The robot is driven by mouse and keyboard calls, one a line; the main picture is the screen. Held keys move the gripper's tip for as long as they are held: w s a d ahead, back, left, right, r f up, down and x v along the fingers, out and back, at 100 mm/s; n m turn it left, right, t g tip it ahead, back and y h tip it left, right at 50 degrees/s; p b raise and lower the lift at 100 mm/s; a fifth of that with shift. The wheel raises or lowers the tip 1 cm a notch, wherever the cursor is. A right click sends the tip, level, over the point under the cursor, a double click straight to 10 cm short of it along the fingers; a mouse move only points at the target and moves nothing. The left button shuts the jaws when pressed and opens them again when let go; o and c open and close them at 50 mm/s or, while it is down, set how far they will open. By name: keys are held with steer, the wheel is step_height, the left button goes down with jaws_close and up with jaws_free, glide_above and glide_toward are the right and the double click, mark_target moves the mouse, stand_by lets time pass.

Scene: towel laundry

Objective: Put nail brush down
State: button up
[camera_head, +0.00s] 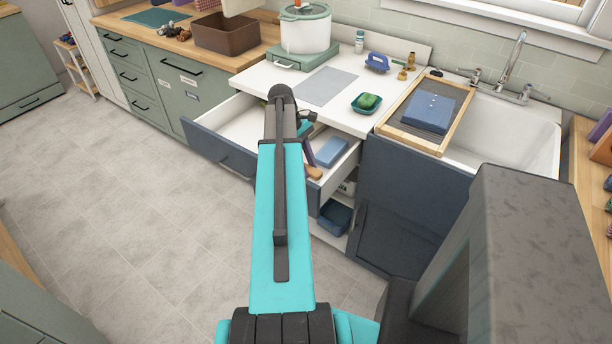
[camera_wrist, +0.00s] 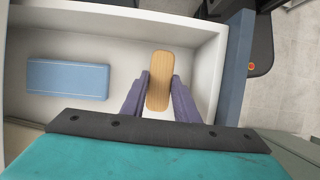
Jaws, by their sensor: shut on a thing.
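The nail brush (camera_wrist: 160,62) shows as a rounded wooden block in the wrist view. My gripper (camera_wrist: 160,82) has its two purple fingers shut on the sides of it. Brush and fingers are inside an open drawer (camera_wrist: 205,75) with white walls, close to its front panel. In the head view the wooden brush (camera_head: 314,172) shows just beyond my arm, near the drawer front. Any bristles are hidden underneath. I cannot tell whether the brush touches the drawer floor.
A blue block (camera_wrist: 67,78) lies in the same drawer, apart from the brush. Bare drawer floor lies between them.

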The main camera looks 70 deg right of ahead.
steer(key=shift+f, duration=0.1)
steer(key=shift+f+p, duration=0.3)
steer(key=shift+f, duration=1.5)
steer(key=shift+f, duration=0.15)
steer(key=o, duration=0.9)
steer(key=shift+b+v, duration=1)
steer(key=shift+v, duration=5.2)
steer(key=shift+s+a, duration=0.1)
